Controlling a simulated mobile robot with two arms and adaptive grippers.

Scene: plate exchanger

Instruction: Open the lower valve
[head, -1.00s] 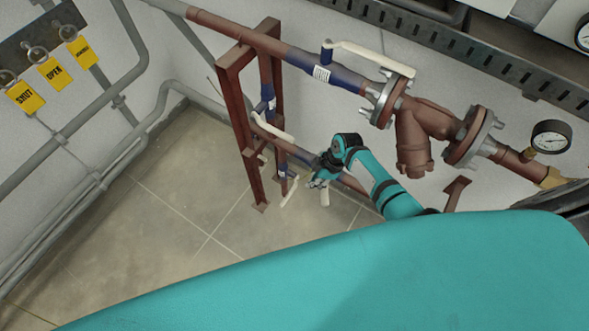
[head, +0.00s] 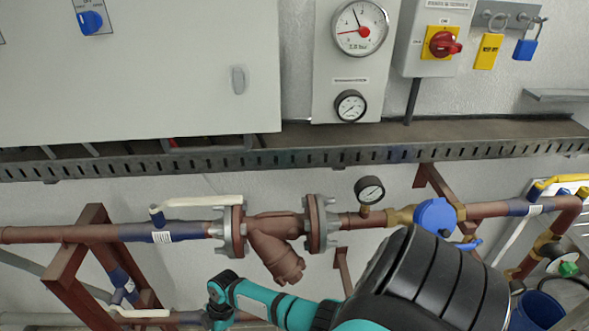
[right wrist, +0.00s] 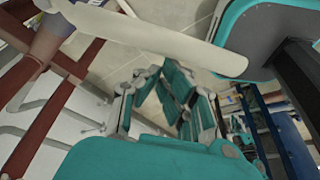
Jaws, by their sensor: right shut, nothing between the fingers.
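A lower white valve lever (head: 140,313) with a blue-sleeved fitting (head: 124,282) shows at the bottom left of the head view. The upper valve has a blue sleeve (head: 165,232) and a white lever (head: 202,201) along its pipe. In the right wrist view a long white lever (right wrist: 150,36) crosses the top, close to the camera, beside a blue-grey sleeve (right wrist: 52,38). My right gripper (right wrist: 155,78) is shut and empty, apart from that lever in the picture. In the head view its fingers are cut off at the bottom edge. My left gripper is not in view.
A red-brown pipe frame (head: 75,260) stands at the left. A flanged strainer (head: 275,248), a gauge (head: 369,190) and a blue round fitting (head: 435,216) sit along the upper pipe. A perforated cable tray (head: 300,155) runs above. A blue bucket (head: 537,311) stands at the right.

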